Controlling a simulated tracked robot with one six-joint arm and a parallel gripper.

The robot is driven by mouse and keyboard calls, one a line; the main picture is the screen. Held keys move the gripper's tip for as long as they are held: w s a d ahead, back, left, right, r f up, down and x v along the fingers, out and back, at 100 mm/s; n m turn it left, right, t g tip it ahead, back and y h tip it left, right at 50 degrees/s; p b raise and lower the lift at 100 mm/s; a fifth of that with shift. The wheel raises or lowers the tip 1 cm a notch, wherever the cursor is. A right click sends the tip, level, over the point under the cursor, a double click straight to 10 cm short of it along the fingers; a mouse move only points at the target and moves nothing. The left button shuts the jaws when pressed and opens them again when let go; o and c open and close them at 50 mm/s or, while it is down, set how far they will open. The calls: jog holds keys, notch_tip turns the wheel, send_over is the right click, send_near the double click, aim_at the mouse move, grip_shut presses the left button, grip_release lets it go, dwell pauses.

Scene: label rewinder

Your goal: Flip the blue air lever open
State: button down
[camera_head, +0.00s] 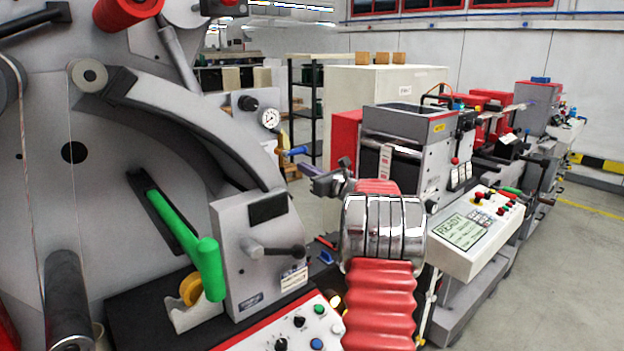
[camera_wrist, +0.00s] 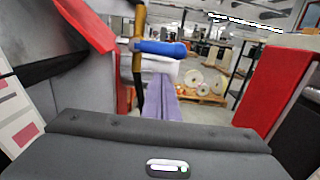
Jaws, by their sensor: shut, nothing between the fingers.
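The blue air lever (camera_head: 297,151) sticks out to the right from a brass fitting beside the round gauge. It also shows in the wrist view (camera_wrist: 160,48), lying roughly level across the top of the fingers, its left end at an upright brass pipe (camera_wrist: 138,75). My gripper (camera_head: 306,170) is shut and empty, a little below and to the right of the lever in the head view. In the wrist view my closed fingers (camera_wrist: 163,85) point forward, with their tips just below the lever. I cannot tell whether they touch it.
The pressure gauge (camera_head: 270,118) sits on a grey panel above the lever. A green handle (camera_head: 205,262) and a grey knob lever (camera_head: 270,248) stand on the machine at left. Red panels flank the view in the wrist picture, with open floor and shelving behind.

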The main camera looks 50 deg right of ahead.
jog(key=shift+w+r, duration=0.2)
jog(key=shift+r, duration=0.8)
jog(key=shift+s+d, duration=0.1)
jog(key=shift+d, duration=0.1)
